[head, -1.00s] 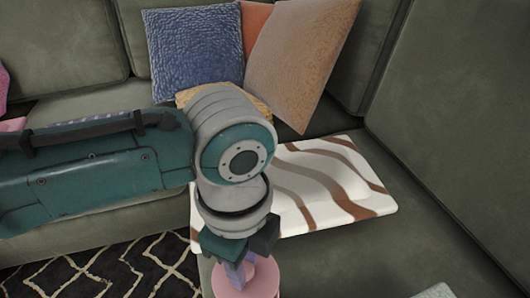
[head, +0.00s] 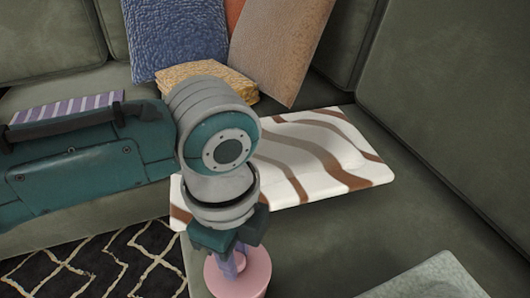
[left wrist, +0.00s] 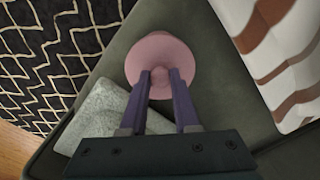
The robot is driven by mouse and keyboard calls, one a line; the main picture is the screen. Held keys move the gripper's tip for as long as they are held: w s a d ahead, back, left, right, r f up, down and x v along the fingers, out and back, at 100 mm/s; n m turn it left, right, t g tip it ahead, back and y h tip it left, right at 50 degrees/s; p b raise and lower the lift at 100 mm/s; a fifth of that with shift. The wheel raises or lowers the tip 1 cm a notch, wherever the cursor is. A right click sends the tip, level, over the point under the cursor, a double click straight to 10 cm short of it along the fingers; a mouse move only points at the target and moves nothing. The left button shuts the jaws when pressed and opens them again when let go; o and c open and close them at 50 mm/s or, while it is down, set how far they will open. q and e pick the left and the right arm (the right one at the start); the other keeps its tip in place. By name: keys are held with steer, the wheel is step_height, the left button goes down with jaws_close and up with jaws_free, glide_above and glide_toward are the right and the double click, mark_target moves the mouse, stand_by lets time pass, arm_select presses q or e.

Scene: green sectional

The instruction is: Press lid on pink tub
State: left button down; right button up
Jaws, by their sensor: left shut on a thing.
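A round pink lid (left wrist: 147,50) with a small knob (left wrist: 161,72) shows in the left wrist view. My left gripper (left wrist: 160,82) is shut on the knob, with a purple finger on each side. In the head view the gripper (head: 238,262) points down at the top of a pink, round-sided tub (head: 240,285) on the green seat. The tub's lower part is cut off by the bottom edge. Lid and tub look alike in colour, and I cannot tell whether a gap is left between them. My right gripper is not in view.
A white and brown striped cushion (head: 315,150) lies on the seat beside the arm. A grey folded cloth (left wrist: 105,120) lies near the tub. Other cushions lean against the sofa back. A black patterned rug (head: 95,265) is on the floor to the left.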

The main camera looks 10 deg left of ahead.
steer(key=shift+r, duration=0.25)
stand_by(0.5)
arm_select(q)
steer(key=shift+f+p, duration=0.1)
steer(key=shift+p, duration=0.55)
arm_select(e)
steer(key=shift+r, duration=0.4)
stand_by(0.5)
arm_select(q)
steer(key=shift+f, duration=0.4)
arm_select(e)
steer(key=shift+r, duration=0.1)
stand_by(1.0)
arm_select(q)
steer(key=shift+c, duration=0.4)
jaws_free()
stand_by(0.4)
steer(key=shift+r, duration=0.1)
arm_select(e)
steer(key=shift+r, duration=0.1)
arm_select(q)
step_height(320, 180, up, 7)
steer(key=p, duration=0.8)
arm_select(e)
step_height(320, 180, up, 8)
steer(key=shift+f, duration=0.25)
